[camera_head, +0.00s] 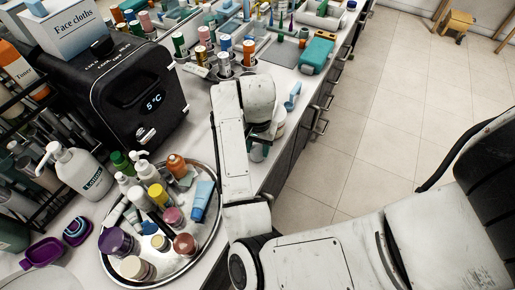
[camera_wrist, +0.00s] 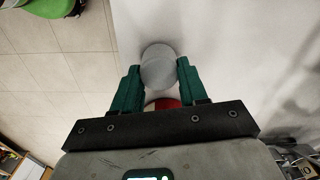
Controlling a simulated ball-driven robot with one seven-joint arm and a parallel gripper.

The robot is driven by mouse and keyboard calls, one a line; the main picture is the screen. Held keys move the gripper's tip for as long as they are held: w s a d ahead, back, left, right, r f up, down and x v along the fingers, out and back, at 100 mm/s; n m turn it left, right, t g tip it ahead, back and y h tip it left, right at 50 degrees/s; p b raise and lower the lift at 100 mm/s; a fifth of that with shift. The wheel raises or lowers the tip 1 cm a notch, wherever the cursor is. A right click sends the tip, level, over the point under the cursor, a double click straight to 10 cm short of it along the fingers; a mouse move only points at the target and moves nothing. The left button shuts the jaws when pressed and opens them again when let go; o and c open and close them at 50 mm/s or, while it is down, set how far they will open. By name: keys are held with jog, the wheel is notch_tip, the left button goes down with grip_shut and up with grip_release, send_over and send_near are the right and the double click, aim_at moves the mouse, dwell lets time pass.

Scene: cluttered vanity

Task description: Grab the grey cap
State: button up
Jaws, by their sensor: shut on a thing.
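In the wrist view the grey cap (camera_wrist: 160,72), a pale round piece, sits between the two green fingers of my gripper (camera_wrist: 158,66). The fingers are shut on it, one on each side. A red patch (camera_wrist: 163,103) shows just behind it, close to the palm; what it belongs to I cannot tell. In the head view my gripper (camera_head: 259,150) is over the counter's front edge, mostly hidden by my own arm, with a bit of green finger showing. I cannot make out the cap there.
A round tray (camera_head: 213,243) crowded with bottles and jars stands left of my arm. A black box-shaped cooler (camera_head: 140,95) is behind it. A pale tub (camera_head: 279,124) and a blue item (camera_head: 293,96) lie beside my gripper.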

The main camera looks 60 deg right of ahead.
jog(key=shift+r, duration=0.4)
jog(key=s+a+r+p, duration=0.2)
jog(key=s+a+r, duration=0.1)
jog(key=s+r, duration=0.8)
jog(key=s, duration=0.2)
jog(key=shift+s+r, duration=0.2)
jog(key=shift+s, duration=0.15)
jog(key=shift+w+a, duration=0.1)
jog(key=shift+a, duration=0.05)
